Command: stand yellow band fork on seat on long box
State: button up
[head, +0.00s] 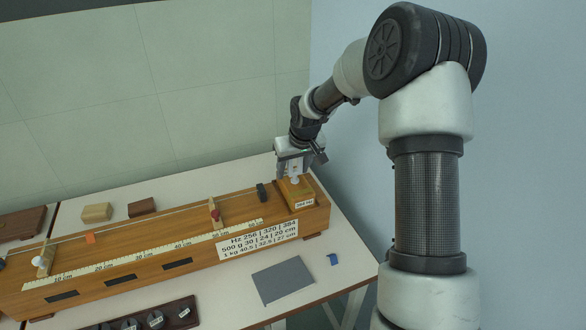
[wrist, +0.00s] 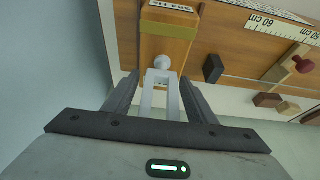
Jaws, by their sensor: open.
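The yellow band fork is a pale grey two-pronged fork (wrist: 161,80) with a white ball at its base. It stands on a wooden block that has a yellow band (wrist: 168,29) and a 384 Hz label. In the head view this block (head: 291,188) sits on the right end of the long box (head: 150,275); I take that spot as the seat. My gripper (head: 295,168) is above the block, pointing down. In the wrist view my gripper (wrist: 160,80) is open, its dark fingers on either side of the fork. Whether they touch it cannot be told.
The long box carries a ruler, a string, a black block (head: 262,193) and a post with a red knob (head: 215,215). A grey plate (head: 283,280) and a small blue piece (head: 333,259) lie in front. Two small wooden blocks (head: 97,212) (head: 142,207) lie behind.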

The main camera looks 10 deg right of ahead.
jog(key=p+v, duration=0.1)
jog(key=v, duration=1.1)
